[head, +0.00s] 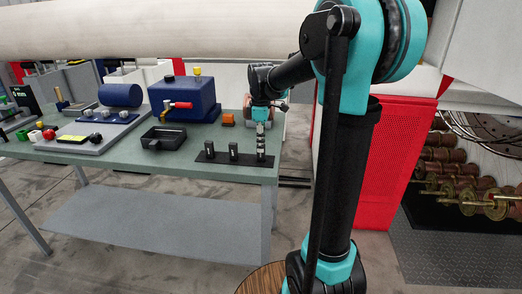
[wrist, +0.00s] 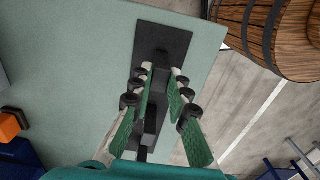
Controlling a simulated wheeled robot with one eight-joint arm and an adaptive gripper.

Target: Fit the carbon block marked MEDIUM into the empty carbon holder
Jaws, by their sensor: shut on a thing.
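My gripper (head: 261,146) is above the right end of a black strip (head: 222,158) near the table's front edge, pointing down. In the wrist view, its green, ribbed fingers (wrist: 160,76) are shut on a dark block (wrist: 161,58) at that end of the strip. I cannot tell whether this block still touches the strip. Two more dark upright blocks, one at the left (head: 209,149) and one in the middle (head: 233,150), stand on the strip. No MEDIUM marking is legible on any block. I cannot make out the empty carbon holder for certain.
A black open tray (head: 163,139) lies left of the strip. Behind are an orange block (head: 228,119), a blue box with a red handle (head: 183,100) and a blue cylinder (head: 120,94). A wooden barrel (wrist: 270,38) stands beyond the table edge.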

